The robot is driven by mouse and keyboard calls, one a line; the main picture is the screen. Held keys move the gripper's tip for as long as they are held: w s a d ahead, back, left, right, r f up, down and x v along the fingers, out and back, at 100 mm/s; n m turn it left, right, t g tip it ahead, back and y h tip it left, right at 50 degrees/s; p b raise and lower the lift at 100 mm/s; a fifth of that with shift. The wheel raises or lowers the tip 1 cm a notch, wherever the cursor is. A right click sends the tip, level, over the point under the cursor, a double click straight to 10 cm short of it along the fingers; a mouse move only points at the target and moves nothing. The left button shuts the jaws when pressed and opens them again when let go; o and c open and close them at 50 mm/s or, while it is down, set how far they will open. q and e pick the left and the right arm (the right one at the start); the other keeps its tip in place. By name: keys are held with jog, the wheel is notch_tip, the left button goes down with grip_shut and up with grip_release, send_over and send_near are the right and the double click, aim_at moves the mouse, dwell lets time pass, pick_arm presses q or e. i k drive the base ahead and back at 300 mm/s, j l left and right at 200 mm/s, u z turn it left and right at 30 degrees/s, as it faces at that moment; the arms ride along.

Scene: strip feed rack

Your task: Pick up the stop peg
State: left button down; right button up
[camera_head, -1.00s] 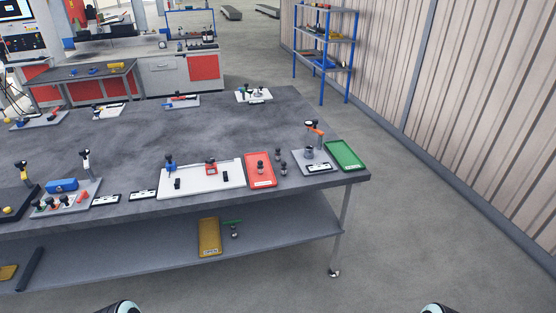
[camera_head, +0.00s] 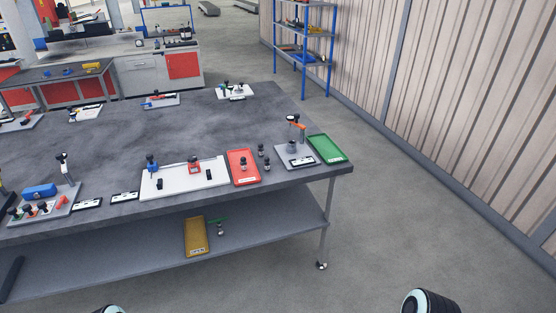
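Several small dark-topped grey pegs are at the right part of the grey table (camera_head: 120,150). One peg (camera_head: 243,163) is in the red tray (camera_head: 238,178). Two more pegs, a rear one (camera_head: 261,150) and a front one (camera_head: 266,162), stand just right of that tray. I cannot tell which is the stop peg. A white plate (camera_head: 178,187) left of the red tray carries a blue fixture (camera_head: 152,163), a red fixture (camera_head: 194,166) and small black pieces. Only rounded parts of my arms show at the bottom edge; neither gripper is in view.
A grey fixture plate (camera_head: 293,162) with an orange-handled clamp and a green tray (camera_head: 326,149) are at the table's right end. A yellow bin (camera_head: 196,237) is on the lower shelf. A blue rack (camera_head: 304,50) stands behind. Floor right of the table is clear.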

aim_at(266, 162)
jog(key=i+l+u, duration=0.1)
jog(key=u, duration=0.3)
jog(key=i+l+u, duration=0.15)
jog(key=u, duration=0.25)
jog(key=i+l+u, duration=0.1)
jog(key=u, duration=0.25)
jog(key=i+l+u, duration=0.1)
jog(key=l, duration=0.25)
jog(key=i+l+u, duration=0.15)
jog(key=l, duration=0.2)
jog(key=l+u, duration=0.1)
jog(key=l, duration=0.3)
jog(key=i, duration=0.05)
